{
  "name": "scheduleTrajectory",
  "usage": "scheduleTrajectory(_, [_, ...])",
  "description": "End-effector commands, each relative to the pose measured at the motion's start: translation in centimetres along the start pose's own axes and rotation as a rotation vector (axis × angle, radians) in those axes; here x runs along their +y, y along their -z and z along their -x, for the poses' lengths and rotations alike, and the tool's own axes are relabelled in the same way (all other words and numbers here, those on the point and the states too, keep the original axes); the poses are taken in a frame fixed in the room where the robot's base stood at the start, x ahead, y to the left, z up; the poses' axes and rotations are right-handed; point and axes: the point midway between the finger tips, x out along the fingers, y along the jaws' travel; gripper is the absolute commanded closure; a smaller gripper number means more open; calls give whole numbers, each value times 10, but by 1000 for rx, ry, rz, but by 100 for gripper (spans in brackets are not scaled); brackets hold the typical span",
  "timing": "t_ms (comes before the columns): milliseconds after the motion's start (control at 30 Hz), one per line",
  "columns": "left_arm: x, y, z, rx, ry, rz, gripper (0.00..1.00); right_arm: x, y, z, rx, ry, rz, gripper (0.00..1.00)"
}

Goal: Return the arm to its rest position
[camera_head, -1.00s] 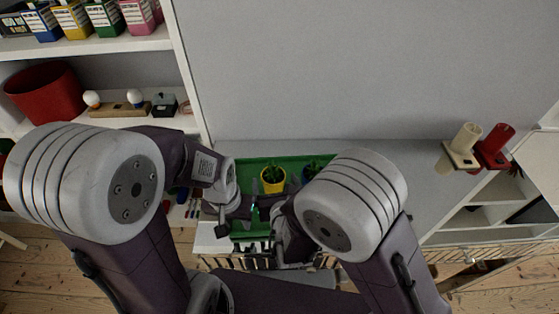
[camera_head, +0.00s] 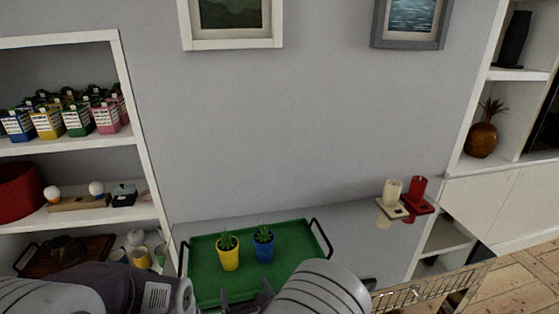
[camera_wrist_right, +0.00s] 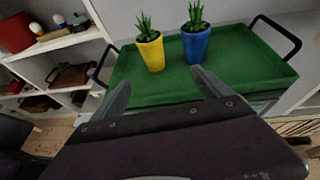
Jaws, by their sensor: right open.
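My right gripper (camera_head: 248,294) shows at the bottom of the head view, in front of the green tray (camera_head: 205,262). In the right wrist view its two fingers (camera_wrist_right: 160,82) are spread apart with nothing between them. A yellow pot with a spiky plant (camera_head: 229,255) and a blue pot with a similar plant (camera_head: 264,246) stand upright on the tray, beyond the fingers. Both pots, yellow (camera_wrist_right: 151,52) and blue (camera_wrist_right: 195,44), also show in the right wrist view, apart from the fingers. My left arm shows at the lower left of the head view; its gripper is out of frame.
A white shelf unit (camera_head: 138,140) stands at the left with colored cartons (camera_head: 75,118), a red bin (camera_head: 18,192) and mugs (camera_head: 141,257). A cream cup (camera_head: 393,190) and a red cup (camera_head: 418,187) sit on holders at the right. The white surface right of the tray is clear.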

Motion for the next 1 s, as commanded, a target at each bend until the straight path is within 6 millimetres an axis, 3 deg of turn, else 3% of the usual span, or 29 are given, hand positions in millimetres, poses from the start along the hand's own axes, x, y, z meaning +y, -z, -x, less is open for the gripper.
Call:
scheduleTrajectory(267, [0,1,7,1,0,0,64,-59,-37,-8,-47,121,-83,13])
scheduleTrajectory(367, [0,1,9,1,0,0,64,-90,-52,-8,-70,188,-127,13])
scheduleTrajectory(567, [0,2,14,1,0,0,64,-178,-72,8,-104,420,-279,13])
scheduleTrajectory(667, [0,2,18,1,0,0,64,-238,-72,33,-111,604,-413,13])
scheduleTrajectory(767, [0,3,23,1,0,0,64,-307,-56,81,-113,863,-637,13])
scheduleTrajectory(833, [0,3,26,1,0,0,64,-346,-31,127,-112,1075,-858,13])
scheduleTrajectory(900, [1,3,30,1,0,0,64,-364,4,178,-117,1294,-1142,13])
scheduleTrajectory(1000, [1,4,33,1,0,0,64,-348,52,226,-141,1539,-1581,13])
